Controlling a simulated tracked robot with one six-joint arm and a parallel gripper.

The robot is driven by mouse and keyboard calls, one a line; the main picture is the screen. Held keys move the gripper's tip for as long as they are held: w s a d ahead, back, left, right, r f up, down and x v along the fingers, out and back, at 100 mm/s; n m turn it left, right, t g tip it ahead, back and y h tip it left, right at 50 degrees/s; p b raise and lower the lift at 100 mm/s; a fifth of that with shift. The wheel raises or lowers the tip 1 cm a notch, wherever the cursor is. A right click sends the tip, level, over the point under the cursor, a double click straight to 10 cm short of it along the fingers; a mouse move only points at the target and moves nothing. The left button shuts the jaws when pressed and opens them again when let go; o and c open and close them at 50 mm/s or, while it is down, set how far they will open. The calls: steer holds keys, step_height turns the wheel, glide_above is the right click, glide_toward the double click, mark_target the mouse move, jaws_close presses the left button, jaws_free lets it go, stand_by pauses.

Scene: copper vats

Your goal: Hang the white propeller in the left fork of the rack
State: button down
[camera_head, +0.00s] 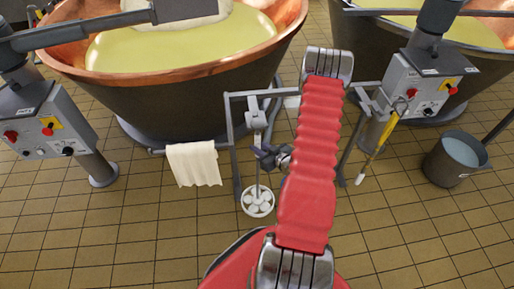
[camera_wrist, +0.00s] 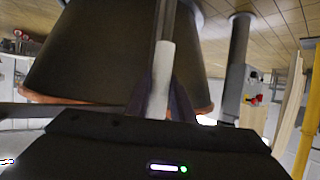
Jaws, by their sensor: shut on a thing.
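The white propeller (camera_head: 258,201) shows in the head view as a round white head with dark gaps, low at the end of a thin grey upright shaft. My gripper (camera_head: 264,154) is shut on the shaft above the head. In the wrist view my dark fingers (camera_wrist: 161,98) close on both sides of the shaft (camera_wrist: 165,60). The grey rack (camera_head: 233,130) stands in front of the large vat. A grey bracket-like part (camera_head: 257,104) is by the shaft's top under the rack's top bar; I cannot tell whether the shaft sits in the left fork. My red arm hides the rack's middle.
A white cloth (camera_head: 194,164) hangs on the rack's left bar. A yellow-handled tool (camera_head: 378,148) hangs at the right. A copper-rimmed vat (camera_head: 190,95) is behind, control posts (camera_head: 48,125) stand left and right, and a bucket (camera_head: 455,158) is far right. The tiled floor in front is clear.

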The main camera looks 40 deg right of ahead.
steer(key=shift+w+d, duration=0.55)
steer(key=shift+w, duration=0.25)
steer(key=shift+w+d, duration=0.6)
steer(key=shift+w, duration=0.25)
steer(key=shift+w+d, duration=0.55)
steer(key=shift+w, duration=0.25)
stand_by(2.0)
steer(key=shift+f, duration=0.8)
stand_by(0.4)
steer(key=shift+w+d+f, duration=0.15)
steer(key=shift+f, duration=0.05)
stand_by(1.2)
steer(key=c, duration=1.5)
jaws_free()
steer(key=shift+o, duration=0.2)
